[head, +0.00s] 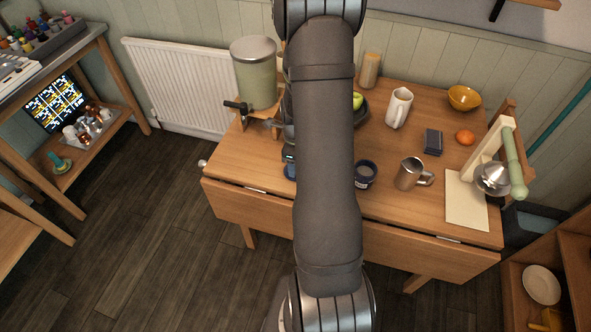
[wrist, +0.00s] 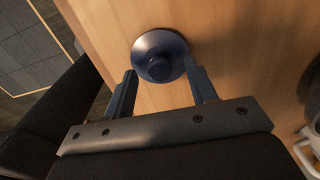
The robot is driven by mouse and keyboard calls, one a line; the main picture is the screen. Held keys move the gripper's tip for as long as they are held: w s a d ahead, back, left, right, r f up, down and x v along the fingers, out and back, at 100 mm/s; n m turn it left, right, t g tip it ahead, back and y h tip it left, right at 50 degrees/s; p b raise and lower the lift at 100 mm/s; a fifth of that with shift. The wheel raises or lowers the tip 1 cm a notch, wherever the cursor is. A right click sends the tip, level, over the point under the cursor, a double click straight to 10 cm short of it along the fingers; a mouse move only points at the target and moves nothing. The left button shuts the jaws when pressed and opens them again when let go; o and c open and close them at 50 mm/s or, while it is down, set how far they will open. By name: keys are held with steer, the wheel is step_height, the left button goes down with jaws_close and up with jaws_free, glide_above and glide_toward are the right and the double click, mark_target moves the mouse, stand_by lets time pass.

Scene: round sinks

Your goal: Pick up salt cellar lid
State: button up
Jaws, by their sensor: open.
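The salt cellar lid (wrist: 160,55) is a round dark blue disc with a knob in its middle, lying on the wooden table. In the head view a blue edge of it (head: 290,171) shows just left of my arm, which hides the rest. My gripper (wrist: 162,72) is open, with one finger on each side of the lid's near part in the wrist view. I cannot tell whether the fingers touch it. The open dark blue salt cellar (head: 365,174) stands on the table right of my arm.
A steel mug (head: 410,174), white jug (head: 398,107), dark box (head: 432,141), orange (head: 464,137) and yellow bowl (head: 463,97) stand on the table's right half. A large green canister (head: 254,78) stands at the back left. The table's front left (head: 240,170) is clear.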

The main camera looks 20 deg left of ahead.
steer(key=shift+f, duration=0.6)
steer(key=c, duration=1.1)
steer(key=shift+o, duration=0.2)
